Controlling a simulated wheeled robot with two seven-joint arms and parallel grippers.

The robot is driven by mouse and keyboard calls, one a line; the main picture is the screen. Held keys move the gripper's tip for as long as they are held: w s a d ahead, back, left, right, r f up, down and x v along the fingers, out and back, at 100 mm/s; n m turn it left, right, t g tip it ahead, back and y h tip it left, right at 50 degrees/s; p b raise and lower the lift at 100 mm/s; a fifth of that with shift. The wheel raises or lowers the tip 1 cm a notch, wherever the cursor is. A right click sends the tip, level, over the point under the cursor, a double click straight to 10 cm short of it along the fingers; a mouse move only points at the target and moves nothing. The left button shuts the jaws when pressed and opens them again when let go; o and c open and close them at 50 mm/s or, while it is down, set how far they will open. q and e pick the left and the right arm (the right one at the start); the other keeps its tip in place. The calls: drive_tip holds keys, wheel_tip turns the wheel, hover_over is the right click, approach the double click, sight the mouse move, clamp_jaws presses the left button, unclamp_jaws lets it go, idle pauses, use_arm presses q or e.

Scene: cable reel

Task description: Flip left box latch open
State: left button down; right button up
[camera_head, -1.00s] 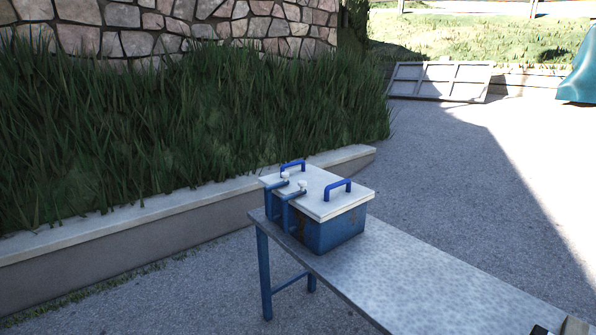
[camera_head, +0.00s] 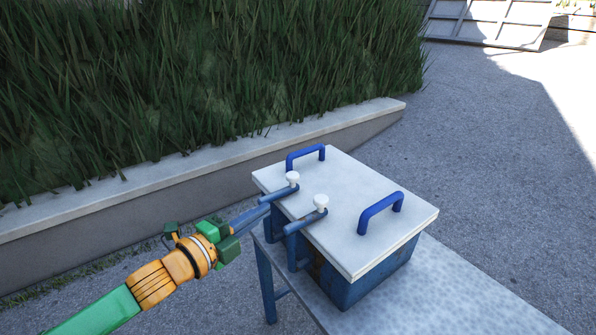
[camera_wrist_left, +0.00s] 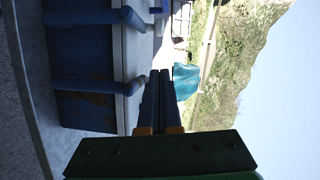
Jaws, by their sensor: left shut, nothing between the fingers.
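The blue box (camera_head: 365,280) with a white lid (camera_head: 365,200) stands on the table, lid down. Two blue latches with white knobs lie over its left lid edge. The left latch (camera_head: 280,194) is the farther one; the right latch (camera_head: 306,221) is nearer. My left gripper (camera_head: 266,208) is shut and empty, its blue fingertips beside the lower end of the left latch; I cannot tell if they touch. In the left wrist view the shut fingers (camera_wrist_left: 160,75) point along the lid's side, and two latch bars show sideways to their left. My right gripper is out of view.
Two blue handles, one far (camera_head: 306,157) and one near (camera_head: 380,211), stand up from the lid. The grey table (camera_head: 450,300) has free room to the right of the box. A low wall (camera_head: 190,197) with tall grass runs behind.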

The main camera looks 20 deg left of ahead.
sight(279, 189)
use_arm(q)
drive_tip(key=x, duration=0.3)
drive_tip(key=p+x, duration=0.1)
drive_tip(key=x, duration=0.3)
drive_tip(key=a+p+x, duration=0.1)
drive_tip(key=x, duration=0.3)
drive_tip(key=shift+w+a, duration=0.15)
drive_tip(key=shift+w, duration=0.05)
drive_tip(key=shift+w+a, duration=0.35)
drive_tip(key=shift+w, duration=0.05)
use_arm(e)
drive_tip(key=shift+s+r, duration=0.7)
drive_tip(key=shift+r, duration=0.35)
use_arm(q)
drive_tip(key=shift+d, duration=0.1)
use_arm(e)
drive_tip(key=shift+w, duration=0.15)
